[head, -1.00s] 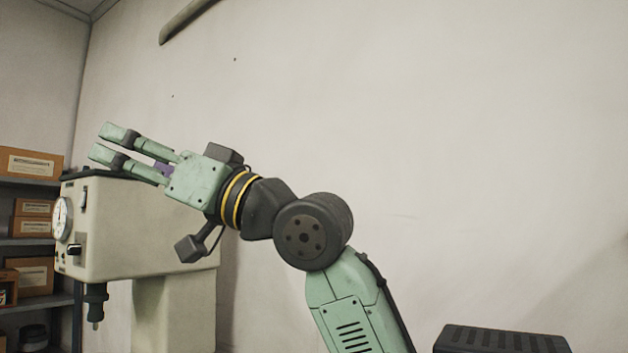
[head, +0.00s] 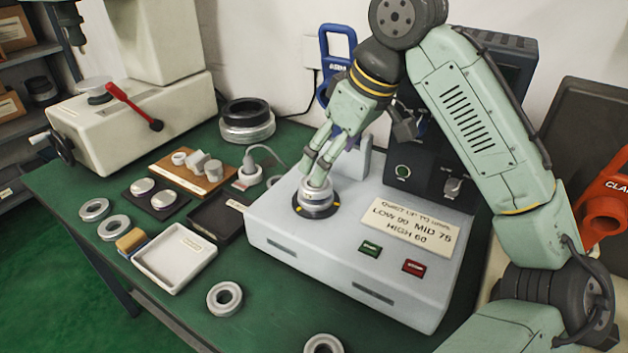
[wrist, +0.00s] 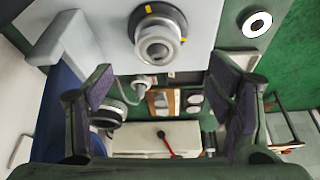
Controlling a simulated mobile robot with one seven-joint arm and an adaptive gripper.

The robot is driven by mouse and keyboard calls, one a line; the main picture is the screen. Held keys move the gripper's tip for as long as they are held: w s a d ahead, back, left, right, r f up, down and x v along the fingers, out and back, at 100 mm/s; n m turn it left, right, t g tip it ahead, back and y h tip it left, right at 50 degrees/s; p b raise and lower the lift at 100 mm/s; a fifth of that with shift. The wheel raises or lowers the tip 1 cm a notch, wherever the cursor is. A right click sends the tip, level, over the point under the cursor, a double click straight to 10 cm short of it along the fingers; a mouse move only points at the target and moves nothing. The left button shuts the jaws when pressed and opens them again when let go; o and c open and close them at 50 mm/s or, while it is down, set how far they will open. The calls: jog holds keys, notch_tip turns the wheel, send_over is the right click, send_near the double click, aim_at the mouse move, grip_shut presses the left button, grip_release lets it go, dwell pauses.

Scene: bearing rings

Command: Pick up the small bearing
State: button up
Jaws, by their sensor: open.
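Several grey metal bearing rings lie on the green bench: two at the left (head: 94,209) (head: 114,228), one in front of the tester (head: 224,298), and one cut by the bottom edge (head: 324,344). I cannot tell which is the small bearing. A silver ring-like part (head: 316,197) sits on the tester's dark round seat; whether it is a bearing or the spindle is unclear. It also shows in the wrist view (wrist: 158,44), above the gap between my fingers. My gripper (head: 314,172) is open, with its fingertips close above that part, contact unclear; it shows empty in the wrist view (wrist: 165,98).
The white tester (head: 290,235) has green and red buttons. A white tray (head: 174,258), a dark tray (head: 215,218) and a wooden board (head: 170,178) with metal pieces stand left of it. Thick dark and silver rings (head: 247,122) stand behind. A press (head: 130,125) is at the back left.

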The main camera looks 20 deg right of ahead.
jog(key=shift+w+p+x, duration=0.2)
jog(key=shift+p+x, duration=0.65)
jog(key=shift+x, duration=2.65)
jog(key=shift+r, duration=0.1)
jog(key=shift+c, duration=0.6)
jog(key=c, duration=1.4)
jog(key=shift+r, duration=0.1)
jog(key=shift+c, duration=0.2)
